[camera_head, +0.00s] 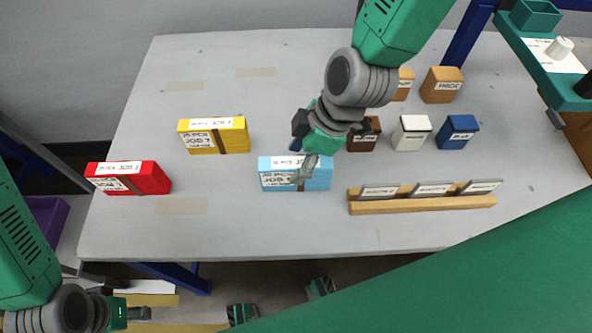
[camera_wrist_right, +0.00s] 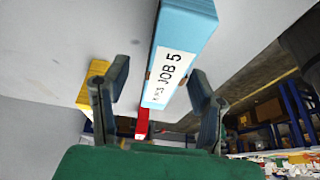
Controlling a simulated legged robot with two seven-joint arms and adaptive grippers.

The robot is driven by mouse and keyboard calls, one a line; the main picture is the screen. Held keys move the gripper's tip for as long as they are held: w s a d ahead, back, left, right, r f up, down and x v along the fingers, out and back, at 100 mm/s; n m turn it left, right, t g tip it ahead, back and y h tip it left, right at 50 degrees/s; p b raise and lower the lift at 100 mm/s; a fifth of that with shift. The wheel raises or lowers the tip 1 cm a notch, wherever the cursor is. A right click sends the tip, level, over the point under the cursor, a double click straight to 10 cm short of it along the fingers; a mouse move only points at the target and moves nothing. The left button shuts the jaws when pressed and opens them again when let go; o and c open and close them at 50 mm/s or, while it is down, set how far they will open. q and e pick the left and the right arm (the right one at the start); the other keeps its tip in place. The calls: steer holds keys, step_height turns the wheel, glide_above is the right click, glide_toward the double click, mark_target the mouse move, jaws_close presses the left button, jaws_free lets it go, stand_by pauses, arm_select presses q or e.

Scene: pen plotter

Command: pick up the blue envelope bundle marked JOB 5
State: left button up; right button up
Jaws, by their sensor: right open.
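The light blue envelope bundle (camera_head: 322,180) stands on the grey table near its front middle. Its white label reads JOB 5 in the right wrist view (camera_wrist_right: 188,28). In the wrist view the open fingers (camera_wrist_right: 158,82) are spread to either side of the bundle's label end, with no clear contact. My left gripper (camera_head: 138,313) is low at the far left, away from the table top; its jaws are too small to read.
A yellow bundle (camera_head: 232,137) and a red bundle (camera_head: 150,180) stand to the left. A wooden holder with tilted plates (camera_head: 420,207) is close on the right. Brown, white (camera_head: 411,134) and blue (camera_head: 458,133) blocks stand behind it. Something dark blue is mostly hidden behind my right gripper.

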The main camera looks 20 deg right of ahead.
mark_target(290, 173)
steer(key=x, duration=0.3)
steer(key=shift+s+f, duration=0.1)
steer(key=shift+f, duration=0.3)
steer(key=shift+a+f, duration=0.15)
steer(key=shift+a, duration=0.1)
steer(key=shift+f, duration=0.2)
jaws_close()
